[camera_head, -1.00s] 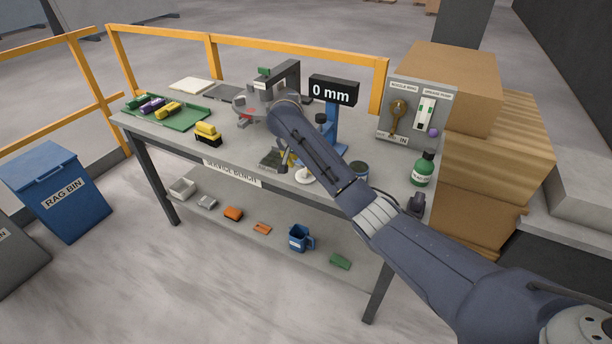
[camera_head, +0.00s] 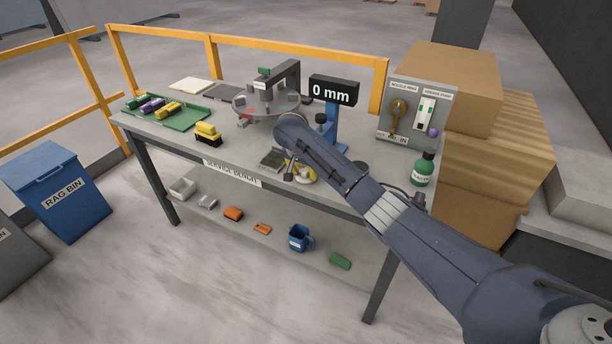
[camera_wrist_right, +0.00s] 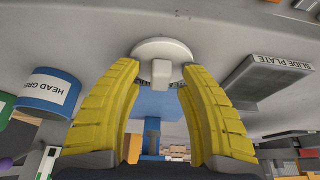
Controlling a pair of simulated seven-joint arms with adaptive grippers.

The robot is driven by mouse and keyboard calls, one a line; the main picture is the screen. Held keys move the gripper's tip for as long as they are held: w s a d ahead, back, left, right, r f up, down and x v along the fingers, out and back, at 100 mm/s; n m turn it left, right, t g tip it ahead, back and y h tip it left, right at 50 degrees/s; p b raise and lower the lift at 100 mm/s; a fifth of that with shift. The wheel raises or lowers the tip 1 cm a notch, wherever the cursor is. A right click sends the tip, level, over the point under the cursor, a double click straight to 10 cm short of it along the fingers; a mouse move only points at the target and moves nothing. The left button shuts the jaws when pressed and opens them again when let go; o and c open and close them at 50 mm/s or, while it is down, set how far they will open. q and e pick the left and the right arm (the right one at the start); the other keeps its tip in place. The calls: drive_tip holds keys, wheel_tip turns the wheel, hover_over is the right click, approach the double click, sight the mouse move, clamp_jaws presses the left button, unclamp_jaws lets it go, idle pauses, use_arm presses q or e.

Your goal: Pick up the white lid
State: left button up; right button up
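The white lid (camera_wrist_right: 160,48) is a round disc with a square knob, lying on the bench at the top middle of the right wrist view. My right gripper (camera_wrist_right: 162,75) is open, its yellow fingers on either side of the knob, with gaps showing between them and the knob. In the head view the right gripper (camera_head: 303,175) is low at the bench's front edge, and arm and fingers hide most of the lid. My left gripper is not in view.
A blue stand with a "0 mm" display (camera_head: 333,92), a round turntable (camera_head: 266,103) and a green bottle (camera_head: 423,169) are on the bench.

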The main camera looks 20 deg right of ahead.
clamp_jaws()
